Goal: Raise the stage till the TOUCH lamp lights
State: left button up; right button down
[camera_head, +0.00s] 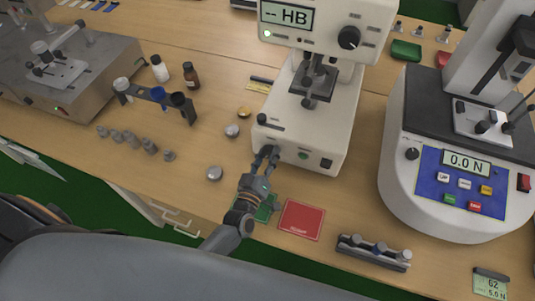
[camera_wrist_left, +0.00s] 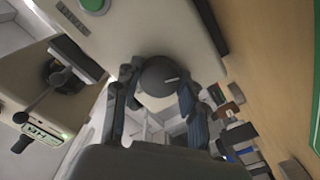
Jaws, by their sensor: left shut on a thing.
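The white hardness tester (camera_head: 340,130) stands in the middle of the head view, its display (camera_head: 288,16) reading "-- HB". The dark stage (camera_head: 311,97) sits in the tester's opening, under the head. My left gripper (camera_head: 266,153) is at the left of the tester's lower front. In the left wrist view the gripper (camera_wrist_left: 158,92) is shut on a round dark knob (camera_wrist_left: 158,74) with a pale mark. My right gripper is not in view.
A red card (camera_head: 301,220) and a partly covered green card (camera_head: 267,208) lie below the tester. A force tester (camera_head: 455,225) showing 0.0 N stands right. Small metal pieces (camera_head: 215,173), bottles (camera_head: 191,75) and a holder (camera_head: 155,94) stand left. A block rack (camera_head: 374,252) lies near the front edge.

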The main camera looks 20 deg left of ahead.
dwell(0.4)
pick_arm(q)
jog(key=o, duration=1.1)
jog(key=shift+o, duration=0.2)
jog(key=shift+s, duration=0.15)
jog(key=s, duration=1.1)
jog(key=shift+s+a, duration=0.15)
jog(key=shift+s, duration=0.25)
